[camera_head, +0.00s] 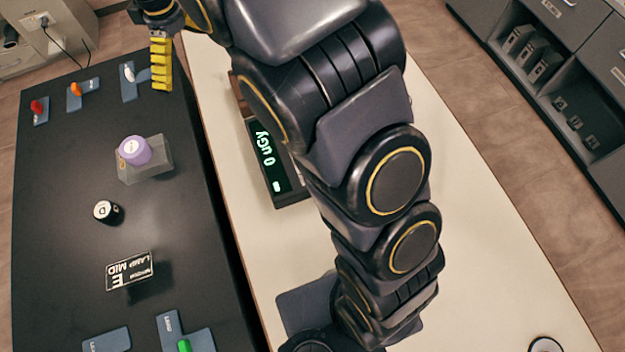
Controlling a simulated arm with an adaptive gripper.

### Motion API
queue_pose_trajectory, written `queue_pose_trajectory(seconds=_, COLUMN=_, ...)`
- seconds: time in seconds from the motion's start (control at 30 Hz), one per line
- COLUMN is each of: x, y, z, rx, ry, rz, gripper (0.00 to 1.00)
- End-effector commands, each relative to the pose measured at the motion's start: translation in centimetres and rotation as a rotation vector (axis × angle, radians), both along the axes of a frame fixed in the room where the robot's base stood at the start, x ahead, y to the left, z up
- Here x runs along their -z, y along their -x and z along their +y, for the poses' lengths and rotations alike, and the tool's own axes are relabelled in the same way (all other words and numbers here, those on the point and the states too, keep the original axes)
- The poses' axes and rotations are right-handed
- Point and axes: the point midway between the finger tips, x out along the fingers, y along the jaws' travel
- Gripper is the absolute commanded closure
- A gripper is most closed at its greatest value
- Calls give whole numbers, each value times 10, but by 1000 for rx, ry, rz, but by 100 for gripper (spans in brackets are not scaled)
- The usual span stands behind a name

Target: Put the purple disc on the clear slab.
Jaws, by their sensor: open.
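The purple disc (134,150) has a pale round top and rests on the clear slab (157,166), toward the slab's left side. The slab is a see-through grey block on the black table. My gripper (160,62) has yellow ribbed fingers and is open, beyond the slab and slightly to the right, apart from the disc. Only one finger shows clearly; the space between the fingers is hard to see.
On the black table (60,200) stand a small black cylinder (108,212), a sign (130,271) and blue-grey plates with red (37,106), orange (75,89) and green (184,346) parts. A display (268,160) stands on the white table (480,230), partly behind my arm.

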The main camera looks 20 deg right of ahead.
Motion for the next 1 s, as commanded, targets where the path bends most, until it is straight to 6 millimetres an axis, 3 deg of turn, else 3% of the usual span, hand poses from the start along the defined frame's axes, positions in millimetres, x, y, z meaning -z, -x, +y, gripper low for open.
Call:
queue_pose_trajectory(seconds=0.1, x=-25, y=46, z=-42, rx=199, ry=19, rz=13, gripper=0)
queue_pose_trajectory(seconds=0.3, x=-45, y=133, z=-93, rx=509, ry=40, rz=45, gripper=0)
queue_pose_trajectory(seconds=0.5, x=-45, y=224, z=-121, rx=779, ry=58, rz=73, gripper=0)
queue_pose_trajectory(seconds=0.6, x=-40, y=259, z=-128, rx=879, ry=72, rz=79, gripper=0)
queue_pose_trajectory(seconds=0.8, x=-30, y=295, z=-134, rx=985, ry=87, rz=91, gripper=0)
queue_pose_trajectory(seconds=1.0, x=-29, y=298, z=-134, rx=997, ry=86, rz=91, gripper=0)
